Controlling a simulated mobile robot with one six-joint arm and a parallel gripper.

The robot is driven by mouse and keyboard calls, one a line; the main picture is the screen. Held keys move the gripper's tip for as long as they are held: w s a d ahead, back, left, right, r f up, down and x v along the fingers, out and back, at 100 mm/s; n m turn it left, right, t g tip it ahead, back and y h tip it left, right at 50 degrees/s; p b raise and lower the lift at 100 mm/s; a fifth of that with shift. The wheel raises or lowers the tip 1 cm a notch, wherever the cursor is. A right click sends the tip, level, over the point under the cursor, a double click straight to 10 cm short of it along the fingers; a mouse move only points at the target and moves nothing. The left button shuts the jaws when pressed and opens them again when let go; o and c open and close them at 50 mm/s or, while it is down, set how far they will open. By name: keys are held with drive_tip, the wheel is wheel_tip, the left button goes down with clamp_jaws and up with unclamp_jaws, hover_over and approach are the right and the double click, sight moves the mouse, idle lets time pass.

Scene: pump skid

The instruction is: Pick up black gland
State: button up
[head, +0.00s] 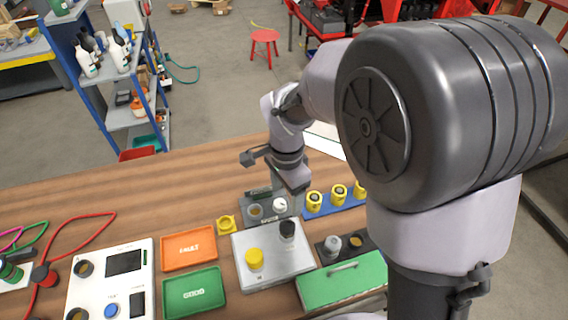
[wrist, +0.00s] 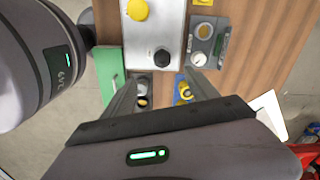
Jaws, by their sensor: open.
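A black gland (head: 287,230) stands on the light grey metal plate (head: 272,273), behind and right of a yellow gland (head: 254,260). In the wrist view the black gland (wrist: 162,57) sits near the plate's lower edge, with the yellow gland (wrist: 138,10) above it. My gripper (head: 294,182) is above the back of the bench, behind the black gland in the head view. In the wrist view my gripper (wrist: 162,82) has its two fingers spread apart, with nothing between them. The black gland is just beyond the fingertips in that picture.
A blue rack (head: 330,207) with several yellow parts and a grey block with a white knob (head: 279,204) stand behind the plate. A green lid (head: 340,283) lies to the right. Orange (head: 188,249) and green (head: 194,291) trays lie left, beside a white control panel (head: 112,282).

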sight(287, 224)
wheel_tip(287, 224, down, 12)
drive_tip(key=b, duration=0.3)
drive_tip(key=shift+d+b, duration=0.1)
drive_tip(key=shift+b, duration=0.3)
drive_tip(key=f, duration=0.1)
drive_tip(key=f+b, duration=0.1)
drive_tip(key=f, duration=0.1)
drive_tip(key=f+b, duration=0.1)
drive_tip(key=f, duration=0.1)
drive_tip(key=shift+w+d+f, duration=0.1)
drive_tip(key=shift+w+f, duration=0.05)
drive_tip(key=shift+w, duration=0.25)
drive_tip(key=shift+c, duration=1.3)
clamp_jaws()
drive_tip(key=shift+r, duration=0.2)
